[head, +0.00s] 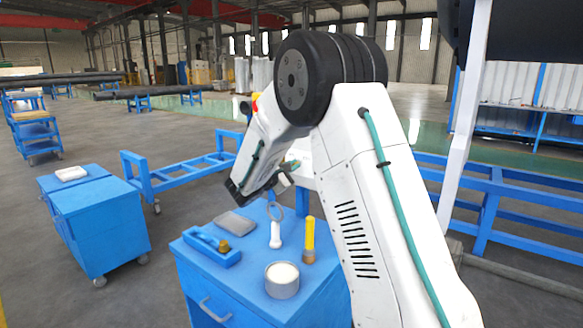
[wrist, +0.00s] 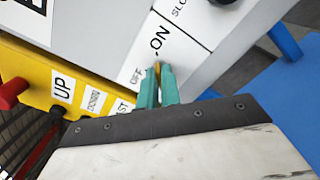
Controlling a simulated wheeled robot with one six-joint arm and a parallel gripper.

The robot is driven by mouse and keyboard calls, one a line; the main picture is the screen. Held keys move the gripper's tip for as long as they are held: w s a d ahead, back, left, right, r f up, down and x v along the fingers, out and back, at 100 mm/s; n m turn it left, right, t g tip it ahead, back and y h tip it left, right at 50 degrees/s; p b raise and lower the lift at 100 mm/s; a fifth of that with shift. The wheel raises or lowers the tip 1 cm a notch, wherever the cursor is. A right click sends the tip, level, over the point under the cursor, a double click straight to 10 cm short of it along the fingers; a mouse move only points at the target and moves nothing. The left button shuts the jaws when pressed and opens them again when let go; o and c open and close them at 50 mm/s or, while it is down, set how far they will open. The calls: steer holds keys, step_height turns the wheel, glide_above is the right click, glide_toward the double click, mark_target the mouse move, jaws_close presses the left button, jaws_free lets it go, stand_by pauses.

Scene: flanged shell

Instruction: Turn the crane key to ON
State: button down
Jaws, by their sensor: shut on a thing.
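In the wrist view the teal fingers of my gripper (wrist: 158,86) are closed at the key switch on a pale panel (wrist: 110,30). A small yellowish bit of the crane key (wrist: 157,67) shows between the fingertips; the rest is hidden. Which label the key points at cannot be told. In the head view my gripper (head: 289,166) is small and partly hidden, above the blue cabinet.
A yellow panel (wrist: 75,85) with an UP label, a red button (wrist: 12,95) and a black button (wrist: 57,112) lies left of the fingers.

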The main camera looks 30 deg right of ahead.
stand_by(0.4)
steer(key=c, duration=1.6)
jaws_free()
steer(key=shift+a, duration=0.15)
steer(key=v, duration=0.7)
steer(key=shift+s+a, duration=0.1)
steer(key=shift+a, duration=0.2)
